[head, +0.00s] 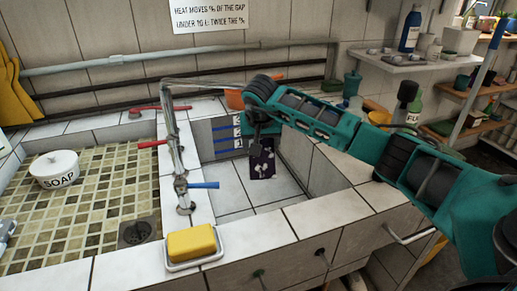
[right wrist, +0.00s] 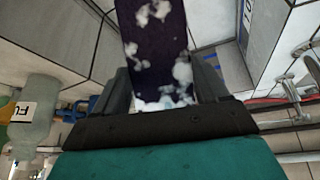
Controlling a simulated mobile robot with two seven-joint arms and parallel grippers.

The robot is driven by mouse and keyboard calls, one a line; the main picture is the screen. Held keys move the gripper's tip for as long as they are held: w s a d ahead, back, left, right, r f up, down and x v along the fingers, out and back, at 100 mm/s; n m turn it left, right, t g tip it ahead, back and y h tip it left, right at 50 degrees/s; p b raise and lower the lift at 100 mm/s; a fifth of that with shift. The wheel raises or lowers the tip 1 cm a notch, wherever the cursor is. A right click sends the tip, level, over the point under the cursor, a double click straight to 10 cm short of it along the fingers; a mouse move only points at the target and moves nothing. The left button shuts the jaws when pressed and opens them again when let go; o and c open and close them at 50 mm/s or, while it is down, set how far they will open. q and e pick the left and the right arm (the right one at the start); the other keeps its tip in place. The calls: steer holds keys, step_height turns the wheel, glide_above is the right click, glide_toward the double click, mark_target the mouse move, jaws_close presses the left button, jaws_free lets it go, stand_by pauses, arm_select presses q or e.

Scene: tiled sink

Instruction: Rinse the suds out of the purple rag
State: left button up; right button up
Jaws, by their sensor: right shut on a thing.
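The purple rag (head: 262,163) is dark and blotched with white suds. It hangs in the right, deep basin (head: 236,197), toward its back. My right gripper (head: 254,133) is shut on its upper part. In the right wrist view, the rag (right wrist: 150,55) runs out between the fingers of the gripper (right wrist: 165,88), with suds patches along it. The spout's end is hidden behind my right arm. I see no running water. My left gripper is out of the head view.
A yellow sponge (head: 191,242) lies in a white dish on the front rim. A white SOAP pot (head: 55,168) stands in the left, mosaic-tiled basin, which has a drain (head: 135,232). Pipes (head: 110,62) run along the back wall. Bottles crowd the right counter.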

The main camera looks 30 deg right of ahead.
steer(key=shift+s+d, duration=0.15)
steer(key=shift+d, duration=0.05)
steer(key=shift+a, duration=0.2)
steer(key=shift+w+a, duration=0.35)
steer(key=shift+s, duration=0.1)
steer(key=shift+s+a+r+p, duration=0.1)
steer(key=shift+s+a+p, duration=0.1)
steer(key=shift+p, duration=0.2)
steer(key=shift+s+a+p, duration=0.25)
steer(key=shift+s, duration=0.25)
steer(key=shift+s+a+p, duration=0.2)
steer(key=shift+s, duration=0.25)
steer(key=shift+s+a+p, duration=0.25)
steer(key=shift+s+a, duration=0.15)
steer(key=shift+s, duration=0.4)
steer(key=shift+s+a+p, duration=0.3)
steer(key=shift+s+a, duration=0.15)
steer(key=shift+s, duration=0.3)
steer(key=shift+s+a+p, duration=0.25)
steer(key=shift+s+a, duration=0.15)
steer(key=shift+s, duration=0.4)
